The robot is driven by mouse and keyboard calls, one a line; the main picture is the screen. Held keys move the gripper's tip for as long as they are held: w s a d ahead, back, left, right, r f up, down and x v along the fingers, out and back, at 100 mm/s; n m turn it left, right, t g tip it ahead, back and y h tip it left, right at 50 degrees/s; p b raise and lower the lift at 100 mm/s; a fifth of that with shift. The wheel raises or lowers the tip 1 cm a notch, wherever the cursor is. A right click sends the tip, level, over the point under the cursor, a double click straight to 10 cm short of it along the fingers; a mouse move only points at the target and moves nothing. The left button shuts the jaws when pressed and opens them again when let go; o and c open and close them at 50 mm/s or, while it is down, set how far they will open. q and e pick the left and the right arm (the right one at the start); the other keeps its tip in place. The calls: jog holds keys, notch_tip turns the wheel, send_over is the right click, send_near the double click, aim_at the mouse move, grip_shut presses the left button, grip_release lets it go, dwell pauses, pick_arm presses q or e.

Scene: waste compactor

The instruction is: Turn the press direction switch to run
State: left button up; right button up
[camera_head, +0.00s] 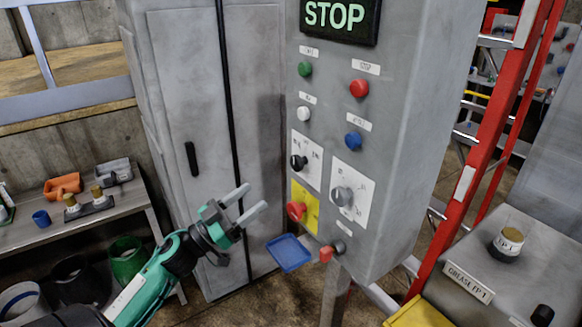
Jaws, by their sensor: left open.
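The grey control panel (400,120) stands at the centre with a lit STOP sign (340,16) at its top. It carries two rotary switches on white plates: a black knob (298,162) and, lower right, a grey knob (342,196). Their plate lettering is too small to read, so I cannot tell which is the press direction switch. My left gripper (256,198) is open and empty, its fingers pointing up and right. In the picture it is left of and below the black knob, apart from the panel. My right gripper is not in view.
Green, red, white and blue buttons sit above the switches. A red knob (296,210) on a yellow plate and a blue tray (288,253) are near my gripper. A grey cabinet (190,90) stands behind. A red ladder (492,150) is at right.

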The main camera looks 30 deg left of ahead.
aim_at(294, 166)
pick_arm(q)
jog(key=p+x, duration=0.4)
jog(key=x, duration=0.7)
jog(key=shift+w+r+p, duration=0.1)
jog(key=shift+w+p, duration=0.25)
jog(key=shift+w, duration=0.05)
jog(key=shift+w+d+r, duration=0.1)
jog(key=shift+w+d, duration=0.15)
jog(key=shift+w, duration=0.15)
jog(key=c, duration=0.8)
jog(key=shift+c, duration=0.9)
